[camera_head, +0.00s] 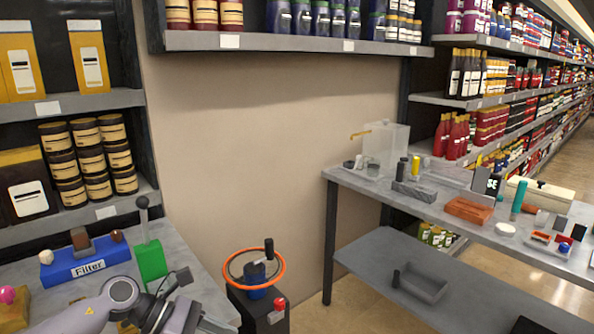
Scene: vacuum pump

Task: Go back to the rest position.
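My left arm comes in from the bottom left, and its gripper (172,303) is low over the grey table at the left. Its fingers are partly hidden and seen at a slant, so I cannot tell whether they are open or shut. I see nothing clearly held. Just behind it stands a green block with a grey lever (151,262). To its right is a black pump-like unit (258,312) with an orange ring, a dark crank handle and a red button. My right gripper is not clearly in view.
A blue box marked Filter (86,262) sits on the left table (205,283), near a yellow block with a pink knob (10,305). A grey workbench (345,180) with many small items stands at the right. Stocked shelves line the wall. Floor shows between the pump unit and workbench.

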